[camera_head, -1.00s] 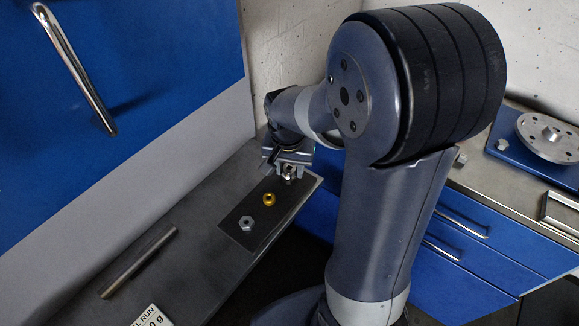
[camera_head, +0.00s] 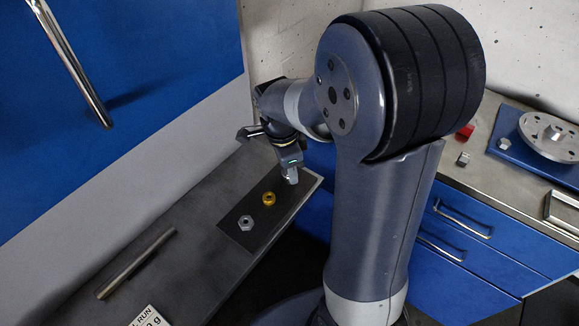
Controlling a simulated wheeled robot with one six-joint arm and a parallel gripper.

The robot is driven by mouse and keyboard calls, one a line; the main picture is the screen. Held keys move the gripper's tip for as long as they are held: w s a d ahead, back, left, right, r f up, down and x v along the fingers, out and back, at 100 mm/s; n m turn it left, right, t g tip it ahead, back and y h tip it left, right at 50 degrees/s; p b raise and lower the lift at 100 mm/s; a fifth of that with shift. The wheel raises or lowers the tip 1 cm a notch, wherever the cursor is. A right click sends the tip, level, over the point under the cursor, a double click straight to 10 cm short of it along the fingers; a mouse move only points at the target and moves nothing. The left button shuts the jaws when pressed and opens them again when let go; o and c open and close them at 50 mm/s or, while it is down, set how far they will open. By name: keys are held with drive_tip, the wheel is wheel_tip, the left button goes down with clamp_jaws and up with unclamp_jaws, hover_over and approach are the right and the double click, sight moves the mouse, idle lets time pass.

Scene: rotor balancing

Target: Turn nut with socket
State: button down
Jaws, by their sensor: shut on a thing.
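My gripper (camera_head: 291,168) is over the far right end of a dark plate (camera_head: 242,243) on the grey bench. It is shut on a small grey metal piece, likely the socket (camera_head: 292,178), which points down at the plate. Whether a nut sits under it is hidden, and I cannot tell if it touches the plate. A brass-coloured nut (camera_head: 269,199) and a silver hex nut (camera_head: 246,223) lie on the plate in a row, nearer than the gripper.
A metal rod (camera_head: 137,264) and a white label card (camera_head: 146,317) lie on the bench. A rotor disc (camera_head: 551,136) on a blue base, a small grey block (camera_head: 463,159) and a red piece (camera_head: 466,131) are on the right counter. My arm's large links fill the middle.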

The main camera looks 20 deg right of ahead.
drive_tip(key=m, duration=0.4)
drive_tip(key=shift+m+g, duration=0.3)
drive_tip(key=shift+m, duration=1)
drive_tip(key=m, duration=0.6)
drive_tip(key=shift+m+g+y, duration=0.3)
drive_tip(key=shift+y, duration=0.1)
drive_tip(key=shift+w+r+p, duration=0.15)
drive_tip(key=shift+r+p, duration=0.35)
drive_tip(key=shift+p, duration=0.05)
drive_tip(key=shift+r+p, duration=2.9)
drive_tip(key=shift+r, duration=0.65)
